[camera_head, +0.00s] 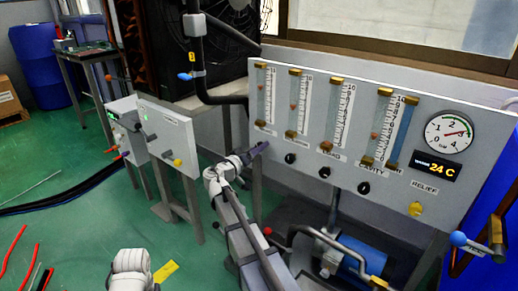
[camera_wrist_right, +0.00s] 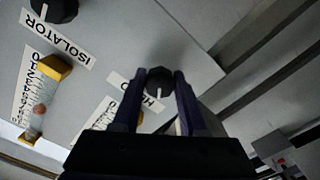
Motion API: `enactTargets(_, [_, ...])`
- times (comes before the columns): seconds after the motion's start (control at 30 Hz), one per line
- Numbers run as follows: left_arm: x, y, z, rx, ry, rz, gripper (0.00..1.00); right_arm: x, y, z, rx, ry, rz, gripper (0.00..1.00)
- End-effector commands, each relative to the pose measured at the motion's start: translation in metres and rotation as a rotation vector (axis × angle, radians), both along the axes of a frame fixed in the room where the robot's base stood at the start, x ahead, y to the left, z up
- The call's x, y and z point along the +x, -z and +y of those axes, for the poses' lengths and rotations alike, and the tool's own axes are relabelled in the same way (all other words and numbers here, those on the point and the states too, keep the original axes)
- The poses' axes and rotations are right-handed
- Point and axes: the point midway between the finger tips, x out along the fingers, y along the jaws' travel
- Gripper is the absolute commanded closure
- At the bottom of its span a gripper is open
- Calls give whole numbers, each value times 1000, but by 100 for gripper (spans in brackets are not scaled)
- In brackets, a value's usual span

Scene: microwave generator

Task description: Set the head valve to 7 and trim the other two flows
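The grey flow panel (camera_head: 450,190) carries several upright gauge tubes, with black valve knobs below. The head valve knob (camera_wrist_right: 160,82) sits between the fingertips of my right gripper (camera_wrist_right: 160,78) in the wrist view, its white mark toward the gripper. Its label is partly covered. I cannot tell whether the fingers press on it. In the head view my right gripper (camera_head: 257,149) hides this knob below the leftmost tube (camera_head: 264,95). The isolator knob (camera_wrist_right: 55,8) is beside it, also in the head view (camera_head: 290,158). The cavity knob (camera_head: 363,188) is farther right. My left gripper is out of view.
Another black knob (camera_head: 326,174) stands between the isolator and cavity knobs. A round dial (camera_head: 448,132), a 24 C display (camera_head: 437,167) and a yellow relief knob (camera_head: 415,209) are at the right. Pipes and a blue pump (camera_head: 355,262) lie below the panel.

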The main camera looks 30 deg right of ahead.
Motion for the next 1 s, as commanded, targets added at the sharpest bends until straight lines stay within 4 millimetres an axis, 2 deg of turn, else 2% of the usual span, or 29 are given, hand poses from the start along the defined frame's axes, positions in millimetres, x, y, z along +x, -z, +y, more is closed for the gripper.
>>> enactTargets(0.03, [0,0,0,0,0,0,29,0,0,0,0,0,0,51])
enactTargets(0.23, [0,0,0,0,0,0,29,0,0,0,0,0,-1,29])
enactTargets(0.47, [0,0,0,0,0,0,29,0,0,1,0,0,-1,29])
enactTargets(0.57, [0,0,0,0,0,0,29,-3,0,7,1,-2,-1,29])
enactTargets(1.0, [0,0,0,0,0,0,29,-27,0,65,1,-2,-1,29])
